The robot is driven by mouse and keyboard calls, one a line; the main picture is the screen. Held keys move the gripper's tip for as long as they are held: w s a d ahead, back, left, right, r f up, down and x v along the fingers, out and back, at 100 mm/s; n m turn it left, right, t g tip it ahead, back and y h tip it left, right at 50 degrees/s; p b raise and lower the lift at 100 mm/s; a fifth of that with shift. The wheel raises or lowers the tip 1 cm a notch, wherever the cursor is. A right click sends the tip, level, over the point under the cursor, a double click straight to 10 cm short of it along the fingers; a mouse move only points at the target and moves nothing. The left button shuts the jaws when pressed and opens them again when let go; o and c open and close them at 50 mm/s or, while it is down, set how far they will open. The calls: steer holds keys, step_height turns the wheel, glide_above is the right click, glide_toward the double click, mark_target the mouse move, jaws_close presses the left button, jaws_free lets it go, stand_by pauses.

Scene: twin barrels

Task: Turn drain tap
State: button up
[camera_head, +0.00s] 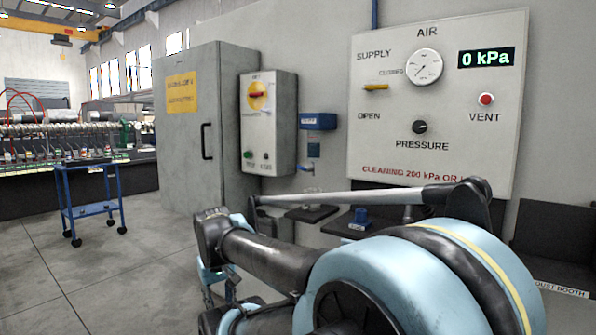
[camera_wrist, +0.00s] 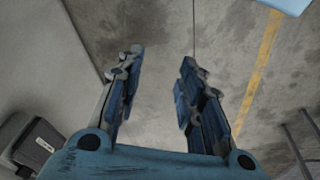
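A small blue-topped unit (camera_head: 318,121) is fixed to the grey wall in the head view, between the yellow-dial box and the white panel. Beneath it hangs a small clear bowl with blue in it (camera_head: 313,150). A small tap (camera_head: 308,167) sits at the bottom of this unit; its setting is too small to tell. My gripper (camera_wrist: 160,68) is open and empty in the wrist view, fingers apart over bare floor. In the head view my gripper is low at left of my arm, partly hidden, and well apart from the tap. The tap is not in the wrist view.
The white air panel (camera_head: 500,150) reads 0 kPa and has a yellow lever (camera_head: 376,87). A dark shelf (camera_head: 340,226) with a blue block (camera_head: 361,217) runs below. A grey cabinet (camera_head: 185,150) and blue cart (camera_head: 92,208) stand left.

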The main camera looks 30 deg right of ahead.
steer(key=w+d+r+h, duration=0.8)
steer(key=w+d+r, duration=0.8)
steer(key=d+r, duration=0.15)
steer(key=m+g+h, duration=0.1)
steer(key=g+h, duration=0.1)
steer(key=h, duration=0.4)
glide_toward(298, 168)
steer(key=x, duration=1.1)
steer(key=shift+w+r, duration=0.15)
steer(key=shift+a, duration=0.1)
jaws_close()
steer(key=shift+a, duration=0.2)
steer(key=shift+d, duration=0.15)
